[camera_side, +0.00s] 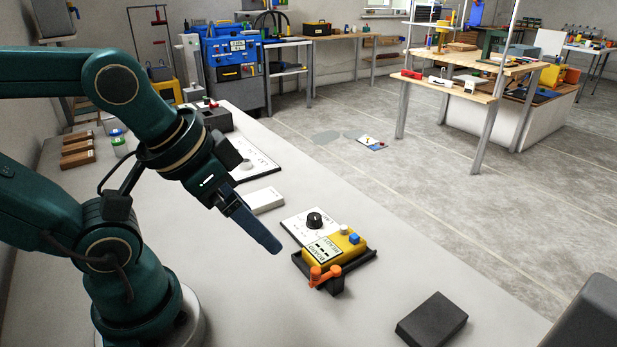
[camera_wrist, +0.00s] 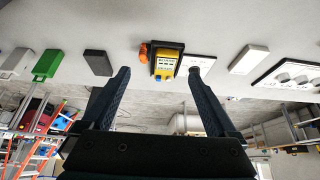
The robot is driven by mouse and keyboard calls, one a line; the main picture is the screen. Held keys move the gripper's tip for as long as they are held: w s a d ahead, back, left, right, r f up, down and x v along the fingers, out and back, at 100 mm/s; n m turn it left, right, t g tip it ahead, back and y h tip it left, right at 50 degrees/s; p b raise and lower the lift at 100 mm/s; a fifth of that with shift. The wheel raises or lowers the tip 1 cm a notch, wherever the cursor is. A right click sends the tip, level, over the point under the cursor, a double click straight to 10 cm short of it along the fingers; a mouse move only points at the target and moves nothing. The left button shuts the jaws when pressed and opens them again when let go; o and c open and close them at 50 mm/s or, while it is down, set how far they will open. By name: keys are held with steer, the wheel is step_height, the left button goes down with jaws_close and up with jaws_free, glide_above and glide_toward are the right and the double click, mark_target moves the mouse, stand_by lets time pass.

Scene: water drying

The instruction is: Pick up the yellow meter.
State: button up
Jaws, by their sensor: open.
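The yellow meter (camera_side: 333,250) sits in a dark tray (camera_side: 362,258) on the grey bench. It has a white label with dark marks, a blue knob and a white knob on top, and an orange part (camera_side: 324,275) at its near end. In the wrist view the meter (camera_wrist: 166,66) shows upside down, ahead of and between the fingers. My gripper (camera_side: 262,232) is above the bench, to the left of the meter and apart from it. In the wrist view my gripper (camera_wrist: 158,88) has its two fingers wide apart with nothing between them.
A white panel with a black dial (camera_side: 314,220) lies right behind the meter. A white block (camera_side: 264,201) lies behind my gripper. A dark grey block (camera_side: 432,320) lies at the front right. A green object (camera_wrist: 48,63) shows in the wrist view. The bench between these is bare.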

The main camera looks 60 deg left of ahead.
steer(key=c, duration=0.5)
steer(key=shift+o, duration=0.2)
steer(key=shift+w, duration=0.1)
